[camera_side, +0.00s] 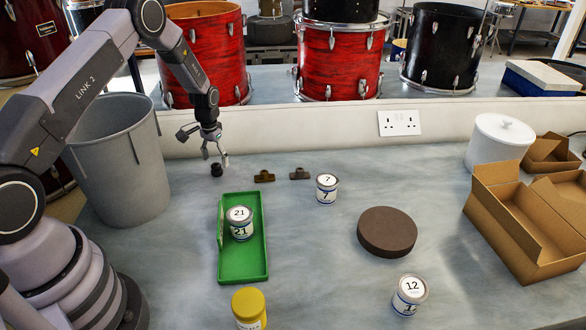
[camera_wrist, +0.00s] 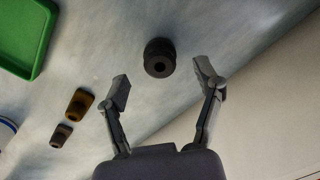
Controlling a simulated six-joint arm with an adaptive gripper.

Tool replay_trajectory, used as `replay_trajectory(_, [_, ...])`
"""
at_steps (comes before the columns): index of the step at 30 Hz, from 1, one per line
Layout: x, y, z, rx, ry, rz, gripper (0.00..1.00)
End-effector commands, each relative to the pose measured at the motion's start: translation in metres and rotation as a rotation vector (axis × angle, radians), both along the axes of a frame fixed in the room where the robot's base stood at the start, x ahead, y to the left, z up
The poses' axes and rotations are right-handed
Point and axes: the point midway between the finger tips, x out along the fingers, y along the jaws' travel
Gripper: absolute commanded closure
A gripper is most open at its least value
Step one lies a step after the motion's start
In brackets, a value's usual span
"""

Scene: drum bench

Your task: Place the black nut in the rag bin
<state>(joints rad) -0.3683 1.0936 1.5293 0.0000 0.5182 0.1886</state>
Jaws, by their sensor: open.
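The black nut (camera_side: 216,170) sits on the bench near the back wall, left of two small clips. In the wrist view the black nut (camera_wrist: 159,57) is a dark round piece with a hole, lying between and just beyond the fingertips. My gripper (camera_side: 216,158) is open just above the nut, and its spread fingers (camera_wrist: 162,82) show in the wrist view, with nothing between them gripped. A large grey bin (camera_side: 118,165), the likely rag bin, stands left of the nut; its inside is mostly hidden by my arm and its wall.
A green tray (camera_side: 258,262) holds a can marked 21. A brown clip (camera_side: 264,176) and a grey-brown clip (camera_side: 300,173) lie right of the nut. The back wall (camera_side: 290,135) is close behind. A can marked 7 (camera_side: 327,190) and a dark round pad (camera_side: 387,232) stand further right.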

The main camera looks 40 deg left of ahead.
Motion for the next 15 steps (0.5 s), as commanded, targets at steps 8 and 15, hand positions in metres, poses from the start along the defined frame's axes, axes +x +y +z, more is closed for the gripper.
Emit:
replay_trajectory(8, [-0.002,0.000,-0.031,0.001,0.001,0.001,0.33])
replay_trajectory(15, [-0.002,0.000,-0.031,0.001,0.000,0.001,0.39])
